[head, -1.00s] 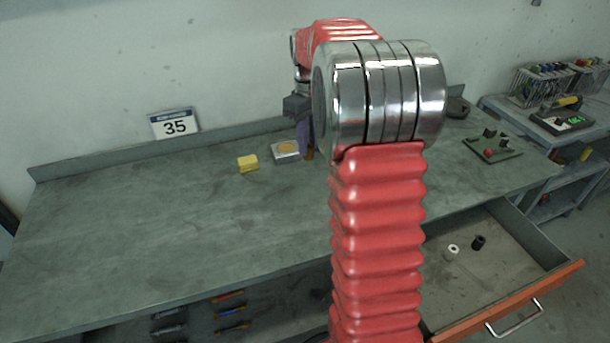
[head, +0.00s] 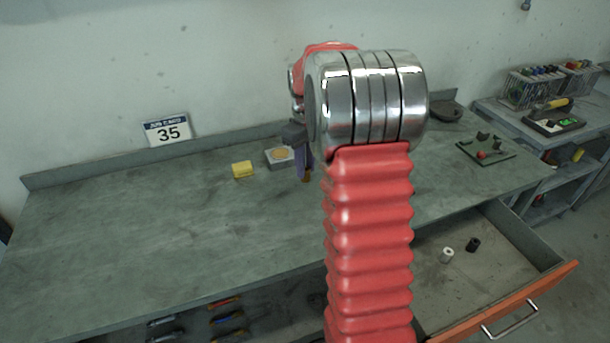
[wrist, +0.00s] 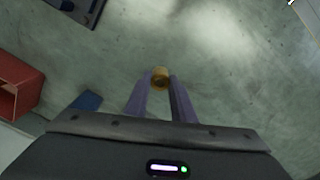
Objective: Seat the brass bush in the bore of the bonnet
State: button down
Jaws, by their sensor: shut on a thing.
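The brass bush (wrist: 160,77) is a small gold-brown ring between the two purple fingertips of my gripper (wrist: 160,84) in the wrist view. The fingers are shut on it, and bare grey-green surface shows beyond. In the head view my gripper (head: 304,164) hangs left of the silver arm joint, with a brownish tip at its lower end, in front of a pale block. Whether the bush touches the bench cannot be told. A dark rounded part (head: 445,112) at the bench's back right, partly hidden by my arm, may be the bonnet; its bore is not visible.
The pale block with a tan disc (head: 279,156) and a yellow block (head: 242,170) stand near the gripper. A dark fixture plate (head: 486,150) lies at right. The orange-fronted drawer (head: 520,310) is open, holding a white and a black cylinder. The bench's left is clear.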

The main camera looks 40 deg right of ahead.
jog(key=shift+f, duration=1.85)
jog(key=c, duration=1.5)
grip_release()
jog(key=shift+f, duration=0.1)
notch_tip(320, 180, up, 12)
jog(key=shift+f, duration=0.1)
jog(key=shift+r, duration=0.2)
